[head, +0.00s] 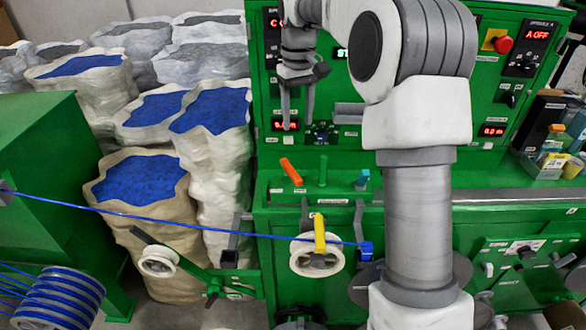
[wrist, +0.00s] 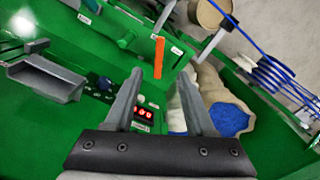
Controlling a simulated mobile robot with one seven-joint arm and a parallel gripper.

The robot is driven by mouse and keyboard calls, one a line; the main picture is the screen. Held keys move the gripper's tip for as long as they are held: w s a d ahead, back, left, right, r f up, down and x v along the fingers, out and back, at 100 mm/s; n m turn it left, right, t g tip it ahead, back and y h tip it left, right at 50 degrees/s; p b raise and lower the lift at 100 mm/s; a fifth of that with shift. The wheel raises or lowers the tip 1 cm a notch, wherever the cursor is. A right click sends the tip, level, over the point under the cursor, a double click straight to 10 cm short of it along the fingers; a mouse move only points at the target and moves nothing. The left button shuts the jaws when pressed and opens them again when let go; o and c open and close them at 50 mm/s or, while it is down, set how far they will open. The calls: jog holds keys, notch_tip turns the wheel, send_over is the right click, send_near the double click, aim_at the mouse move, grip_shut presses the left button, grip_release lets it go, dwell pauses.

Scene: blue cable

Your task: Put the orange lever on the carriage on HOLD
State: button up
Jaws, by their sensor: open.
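The orange lever (head: 291,172) is on the green machine's ledge, left of a green lever, and leans up and to the left in the head view. Small white labels sit near it, too small to read. My gripper (head: 297,120) is open and empty, above and behind the lever in the head view, with its fingers pointing down. In the wrist view the orange lever (wrist: 159,57) shows just beyond the space between the open fingertips (wrist: 161,75), apart from both. Which label the lever points at cannot be told.
A green lever (head: 323,170) and a teal lever (head: 362,180) stand to the right of it. A yellow lever (head: 320,233) is below, by a white pulley (head: 304,262). A taut blue cable (head: 200,221) crosses in front. A grey tray (wrist: 48,78) juts out in the wrist view.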

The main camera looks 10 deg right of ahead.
aim_at(297, 177)
notch_tip(297, 177, down, 17)
jog(key=shift+f, duration=0.2)
dwell(0.3)
grip_shut()
dwell(1.4)
